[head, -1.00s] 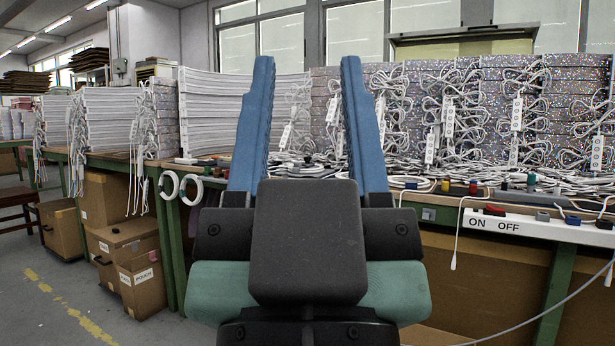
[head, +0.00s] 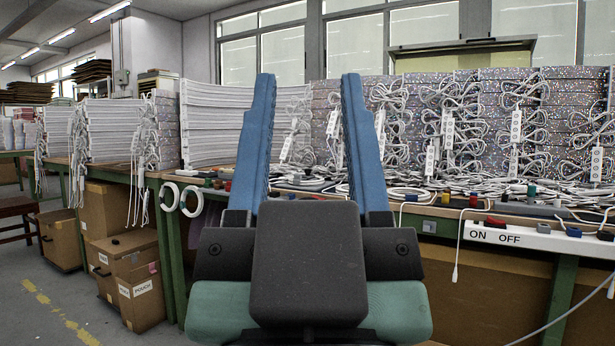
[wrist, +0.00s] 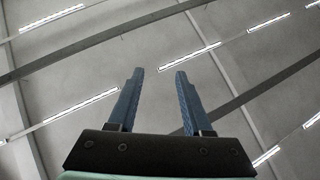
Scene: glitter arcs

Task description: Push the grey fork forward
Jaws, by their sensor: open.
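My gripper (head: 308,80) is in the middle of the head view, its two blue fingers apart and pointing up, with nothing between them but the background. The fingers also show in the wrist view (wrist: 159,72), against the ceiling. I cannot make out a grey fork in either view; the gripper and my arm hide part of the workbench.
A long workbench (head: 440,226) runs across the view, holding white cable coils (head: 480,188) and stacked strips (head: 215,125). A white panel marked ON OFF (head: 540,238) is on its front edge. Cardboard boxes (head: 138,290) stand below at left, beside open floor (head: 60,310).

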